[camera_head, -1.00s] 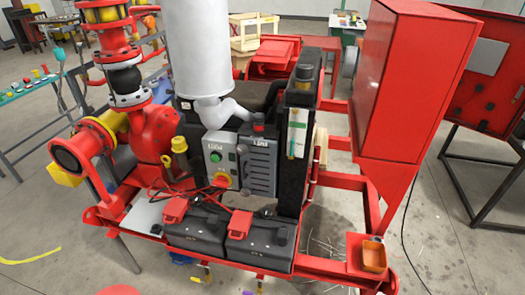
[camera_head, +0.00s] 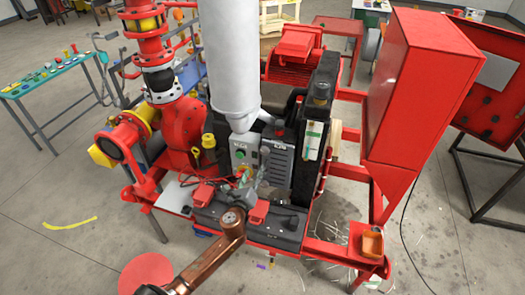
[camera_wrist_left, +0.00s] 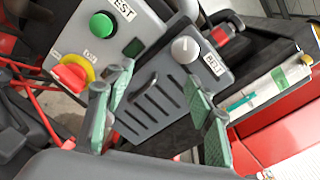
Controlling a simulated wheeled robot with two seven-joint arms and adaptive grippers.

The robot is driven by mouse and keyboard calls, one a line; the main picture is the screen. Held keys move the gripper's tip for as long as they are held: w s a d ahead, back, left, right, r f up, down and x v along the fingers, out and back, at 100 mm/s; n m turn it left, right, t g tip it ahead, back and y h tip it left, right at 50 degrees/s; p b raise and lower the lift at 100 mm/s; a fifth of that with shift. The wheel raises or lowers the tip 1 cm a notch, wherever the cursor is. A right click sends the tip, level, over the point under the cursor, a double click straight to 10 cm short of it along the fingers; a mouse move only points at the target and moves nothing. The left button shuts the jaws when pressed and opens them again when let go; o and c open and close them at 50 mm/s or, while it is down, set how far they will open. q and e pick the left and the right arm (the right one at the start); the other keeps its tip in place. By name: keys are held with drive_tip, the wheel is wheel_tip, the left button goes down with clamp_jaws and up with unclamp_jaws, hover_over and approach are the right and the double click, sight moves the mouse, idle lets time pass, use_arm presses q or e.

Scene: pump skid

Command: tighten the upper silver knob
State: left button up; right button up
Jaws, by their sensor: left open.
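The silver knob (camera_wrist_left: 184,49) is a small round dial with a pale pointer mark. It sits high on the dark grey vented panel (camera_wrist_left: 150,110) in the left wrist view, beside a label. In the head view the knob is too small to make out clearly. My left gripper (camera_wrist_left: 158,84) is open and empty, its green-padded fingers apart in front of the vented panel. The knob lies beyond the fingertips, towards the upper right. In the head view my left gripper (camera_head: 254,180) is in front of the panel and hides part of it.
A green button (camera_wrist_left: 102,25) and a red knob with a yellow ring (camera_wrist_left: 72,74) sit on the neighbouring light grey panel. A red-topped part (camera_wrist_left: 223,35) is beside the silver knob. Black batteries (camera_head: 285,222) lie below the panel. A red cabinet (camera_head: 420,90) stands at right.

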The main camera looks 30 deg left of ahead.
sight(264, 153)
use_arm(q)
drive_tip(key=w+r, duration=0.1)
drive_tip(key=w, duration=0.1)
drive_tip(key=w+r+m, duration=0.1)
drive_tip(key=w, duration=0.2)
drive_tip(key=w+r+m+t, duration=0.1)
drive_tip(key=w, duration=0.1)
drive_tip(key=shift+w+a+r+h, duration=0.1)
drive_tip(key=shift+w+a+h, duration=0.1)
drive_tip(key=shift+w+h, duration=0.15)
drive_tip(key=shift+w+a, duration=0.15)
drive_tip(key=shift+w, duration=0.4)
use_arm(e)
drive_tip(key=shift+w+a+r, duration=0.2)
drive_tip(key=shift+w+r, duration=0.1)
use_arm(q)
drive_tip(key=shift+c, duration=0.4)
use_arm(e)
drive_tip(key=shift+d, duration=0.15)
use_arm(q)
drive_tip(key=shift+c, duration=0.8)
drive_tip(key=c, duration=0.9)
